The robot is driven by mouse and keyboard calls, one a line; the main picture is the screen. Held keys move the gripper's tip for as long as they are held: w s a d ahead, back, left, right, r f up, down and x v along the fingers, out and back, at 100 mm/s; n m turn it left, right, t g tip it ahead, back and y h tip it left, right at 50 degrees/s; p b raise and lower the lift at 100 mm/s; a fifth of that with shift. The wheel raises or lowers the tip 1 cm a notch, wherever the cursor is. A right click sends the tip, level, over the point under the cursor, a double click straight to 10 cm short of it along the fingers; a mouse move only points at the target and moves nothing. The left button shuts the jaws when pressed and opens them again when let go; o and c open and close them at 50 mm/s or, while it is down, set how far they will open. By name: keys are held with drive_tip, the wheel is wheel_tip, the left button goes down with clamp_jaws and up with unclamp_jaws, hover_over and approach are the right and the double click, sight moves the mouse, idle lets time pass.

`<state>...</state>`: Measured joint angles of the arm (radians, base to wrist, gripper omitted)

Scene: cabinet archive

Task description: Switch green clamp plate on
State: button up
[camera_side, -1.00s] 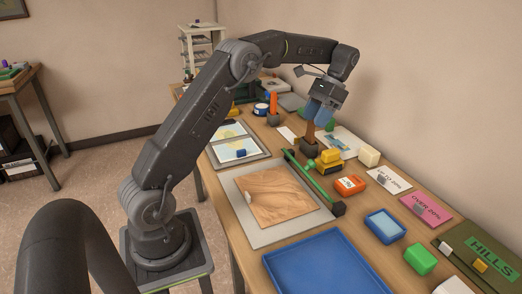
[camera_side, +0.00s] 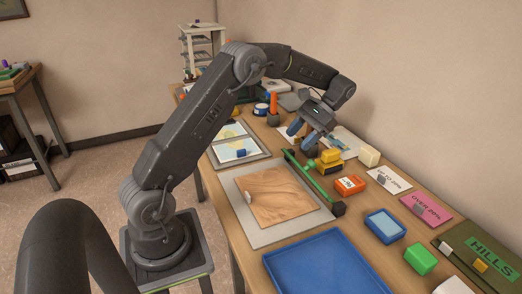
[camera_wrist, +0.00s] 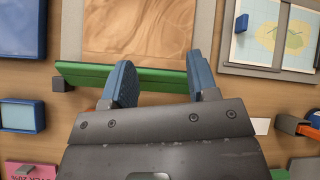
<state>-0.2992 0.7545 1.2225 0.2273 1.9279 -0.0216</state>
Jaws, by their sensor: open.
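The green clamp plate (camera_side: 306,176) is a long narrow bar along the far edge of a grey board (camera_side: 242,215) with a brown wooden sheet (camera_side: 275,196) on it. In the wrist view the green plate (camera_wrist: 150,80) runs across the picture, with my two blue fingers overlapping it. My gripper (camera_side: 301,137) is open and empty, tilted, near the plate's back end in the side view. In the wrist view my gripper (camera_wrist: 162,80) has its fingers well apart. I cannot tell whether a finger touches the plate.
A yellow block device (camera_side: 328,161) and an orange box (camera_side: 350,186) stand close right of the plate. A dark block (camera_side: 338,209) is at its front end. A blue tray (camera_side: 325,268) lies in front. An orange post (camera_side: 274,104) stands behind.

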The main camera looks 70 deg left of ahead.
sight(302, 169)
drive_tip(key=w+d+f, duration=0.2)
drive_tip(key=d+f, duration=0.1)
drive_tip(key=shift+w+d, duration=0.1)
drive_tip(key=shift+w, duration=0.3)
wheel_tip(302, 169, down, 4)
drive_tip(key=shift+d+f, duration=0.1)
drive_tip(key=shift+s+r+t, duration=0.15)
drive_tip(key=shift+r+t, duration=0.15)
drive_tip(key=t, duration=0.1)
drive_tip(key=s+t, duration=0.1)
drive_tip(key=shift+s+f+t, duration=0.15)
drive_tip(key=shift+s+t, duration=0.15)
drive_tip(key=shift+t, duration=0.1)
drive_tip(key=shift+s+f+t, duration=0.25)
drive_tip(key=shift+s+t, duration=0.35)
drive_tip(key=shift+t, duration=0.5)
drive_tip(key=t, duration=0.1)
drive_tip(key=s+f+t, duration=0.1)
drive_tip(key=t, duration=0.1)
drive_tip(key=shift+s+t, duration=0.25)
drive_tip(key=shift+t, duration=0.05)
wheel_tip(302, 169, up, 14)
drive_tip(key=s+d+r+m+t, duration=0.1)
drive_tip(key=s+d+r+t, duration=0.1)
drive_tip(key=s+d, duration=0.4)
drive_tip(key=s+d+r+m+t, duration=0.2)
drive_tip(key=s+d, duration=0.4)
drive_tip(key=s, duration=0.5)
drive_tip(key=shift+t, duration=0.5)
drive_tip(key=shift+d, duration=0.1)
